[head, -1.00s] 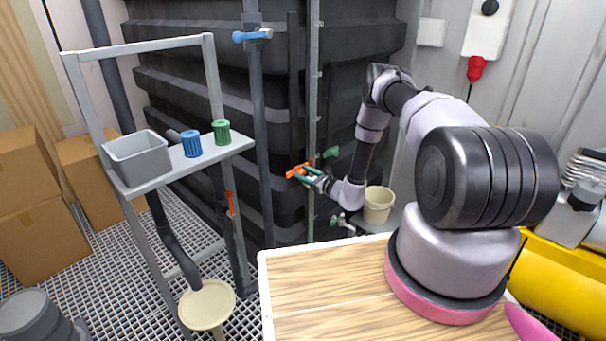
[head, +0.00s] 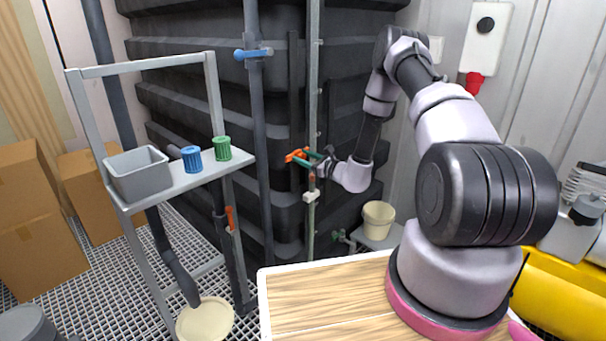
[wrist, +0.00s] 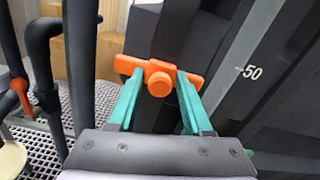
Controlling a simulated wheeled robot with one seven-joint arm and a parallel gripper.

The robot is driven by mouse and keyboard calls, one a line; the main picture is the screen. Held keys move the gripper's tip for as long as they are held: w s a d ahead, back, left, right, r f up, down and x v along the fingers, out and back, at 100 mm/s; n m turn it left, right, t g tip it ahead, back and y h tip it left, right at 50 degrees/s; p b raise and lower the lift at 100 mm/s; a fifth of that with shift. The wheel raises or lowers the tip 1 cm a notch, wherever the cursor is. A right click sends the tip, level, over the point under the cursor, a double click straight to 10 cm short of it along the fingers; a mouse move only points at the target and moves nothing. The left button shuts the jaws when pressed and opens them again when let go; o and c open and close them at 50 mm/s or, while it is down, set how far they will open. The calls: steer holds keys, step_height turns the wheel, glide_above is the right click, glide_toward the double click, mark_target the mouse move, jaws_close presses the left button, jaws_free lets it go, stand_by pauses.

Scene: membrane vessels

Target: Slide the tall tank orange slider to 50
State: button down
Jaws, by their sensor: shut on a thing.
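The orange slider (head: 297,156) is on the upright rail in front of the black tall tank (head: 190,55). In the wrist view the slider (wrist: 160,83) shows as an orange bar with a round knob. My gripper (head: 308,158) is shut on it, with a green finger on each side of the knob; the gripper (wrist: 157,82) fills the lower middle of the wrist view. A white "50" mark (wrist: 250,72) is on the dark surface to the right of the slider, at about the knob's height in that picture. I cannot tell whether they line up exactly.
A grey shelf stand (head: 205,178) holds a grey bin (head: 138,172), a blue cap (head: 192,160) and a green cap (head: 221,149). A grey pipe (head: 258,120) with a blue handle (head: 253,53) stands left of the rail. A cream bucket (head: 378,218) is below my arm.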

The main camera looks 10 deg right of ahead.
mark_target(295, 145)
steer(key=shift+r, duration=1.8)
steer(key=c, duration=0.6)
jaws_free()
steer(key=v, duration=1.1)
